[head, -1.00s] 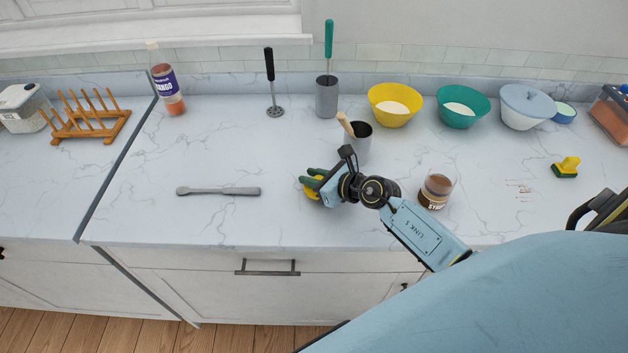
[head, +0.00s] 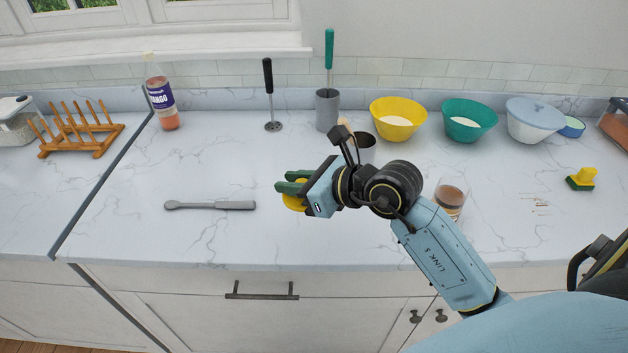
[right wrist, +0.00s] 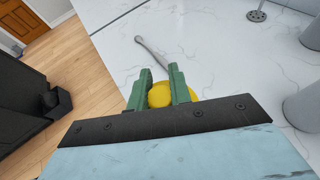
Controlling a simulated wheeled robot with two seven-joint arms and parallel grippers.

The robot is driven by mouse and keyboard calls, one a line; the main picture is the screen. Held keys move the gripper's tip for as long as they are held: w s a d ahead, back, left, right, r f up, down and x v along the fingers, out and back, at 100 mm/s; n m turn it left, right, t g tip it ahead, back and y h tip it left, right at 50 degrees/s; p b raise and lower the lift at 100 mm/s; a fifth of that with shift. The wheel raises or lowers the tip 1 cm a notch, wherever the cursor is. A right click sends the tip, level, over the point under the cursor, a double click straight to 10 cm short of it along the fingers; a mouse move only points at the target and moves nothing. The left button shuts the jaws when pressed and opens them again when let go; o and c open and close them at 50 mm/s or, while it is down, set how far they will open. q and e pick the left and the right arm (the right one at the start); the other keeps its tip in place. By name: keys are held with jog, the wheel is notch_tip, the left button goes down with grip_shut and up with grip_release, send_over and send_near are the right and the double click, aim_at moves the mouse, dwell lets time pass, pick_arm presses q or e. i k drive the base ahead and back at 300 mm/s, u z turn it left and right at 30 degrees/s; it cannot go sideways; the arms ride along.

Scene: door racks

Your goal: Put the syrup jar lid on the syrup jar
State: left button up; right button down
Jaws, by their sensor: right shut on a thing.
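The syrup jar (head: 450,198) is a clear glass with brown contents and a dark label. It stands open at the top on the counter, right of my right forearm, which hides part of it. My right gripper (head: 292,190) is left of the jar, its green fingers shut on a round yellow lid (head: 295,202). The lid also shows between the fingertips in the right wrist view (right wrist: 160,95). The fingers hide part of it, and its height over the counter is hard to judge. My left gripper is not in view.
A grey utensil (head: 210,205) lies left of the gripper. A yellow-green sponge (head: 581,180) lies at right. The front middle counter is clear.

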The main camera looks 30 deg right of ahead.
aim_at(453, 187)
jog(key=u, duration=1.5)
jog(key=k, duration=1.1)
jog(key=z, duration=2.05)
jog(key=i, duration=0.5)
jog(key=u, duration=0.05)
